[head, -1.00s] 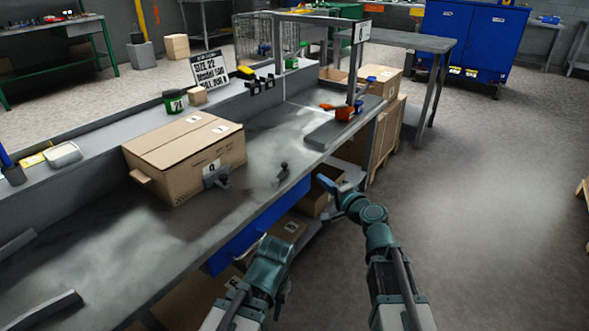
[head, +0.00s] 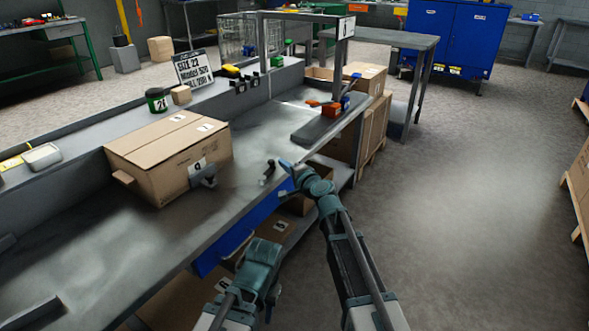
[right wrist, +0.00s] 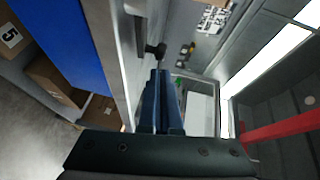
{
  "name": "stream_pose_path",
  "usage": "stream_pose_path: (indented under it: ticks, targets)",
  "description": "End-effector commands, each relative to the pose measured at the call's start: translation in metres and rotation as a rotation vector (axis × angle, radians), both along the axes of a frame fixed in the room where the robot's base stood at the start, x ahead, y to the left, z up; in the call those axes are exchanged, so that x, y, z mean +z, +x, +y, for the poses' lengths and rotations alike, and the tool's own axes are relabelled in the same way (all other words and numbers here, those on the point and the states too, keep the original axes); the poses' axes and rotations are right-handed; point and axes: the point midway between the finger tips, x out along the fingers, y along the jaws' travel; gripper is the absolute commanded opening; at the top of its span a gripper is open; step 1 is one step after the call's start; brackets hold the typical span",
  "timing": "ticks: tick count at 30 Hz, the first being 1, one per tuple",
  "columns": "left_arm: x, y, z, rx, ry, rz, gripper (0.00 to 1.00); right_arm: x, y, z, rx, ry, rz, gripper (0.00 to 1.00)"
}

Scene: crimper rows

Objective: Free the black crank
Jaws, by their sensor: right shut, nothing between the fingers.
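The black crank (head: 268,170) is a small dark upright piece near the front edge of the grey bench (head: 95,235). It also shows in the right wrist view (right wrist: 156,50), just beyond my fingertips. My right gripper (head: 287,165) is shut and empty, close to the right of the crank. Its blue fingers (right wrist: 160,88) lie together in the right wrist view and point toward the crank. Whether they touch it I cannot tell. My left gripper (head: 262,262) hangs low in front of the bench, away from the crank; its fingers cannot be made out.
A cardboard box (head: 165,155) stands left of the crank, with a grey bracket (head: 203,178) at its front. A blue drawer (head: 225,245) is below the bench edge.

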Motion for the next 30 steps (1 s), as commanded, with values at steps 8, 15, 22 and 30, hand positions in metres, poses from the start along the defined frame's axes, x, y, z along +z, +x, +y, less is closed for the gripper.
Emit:
stream_pose_path:
  ticks: [8, 15, 22, 30]
  targets:
    - [-0.002, 0.0, 0.0, 0.001, 0.0, 0.0, 0.39, -0.002, 0.003, 0.009, 0.0, 0.001, 0.0, 0.0]
    - [-0.002, 0.0, 0.0, 0.001, 0.0, 0.0, 0.39, -0.002, 0.002, 0.009, 0.0, 0.001, 0.0, 0.0]
    - [-0.002, 0.0, 0.0, 0.001, 0.0, 0.0, 0.39, -0.002, 0.005, 0.0, 0.023, 0.001, 0.0, 0.0]
    - [-0.002, 0.0, 0.0, 0.001, 0.0, 0.0, 0.39, -0.002, 0.006, -0.007, 0.057, 0.001, 0.0, 0.0]
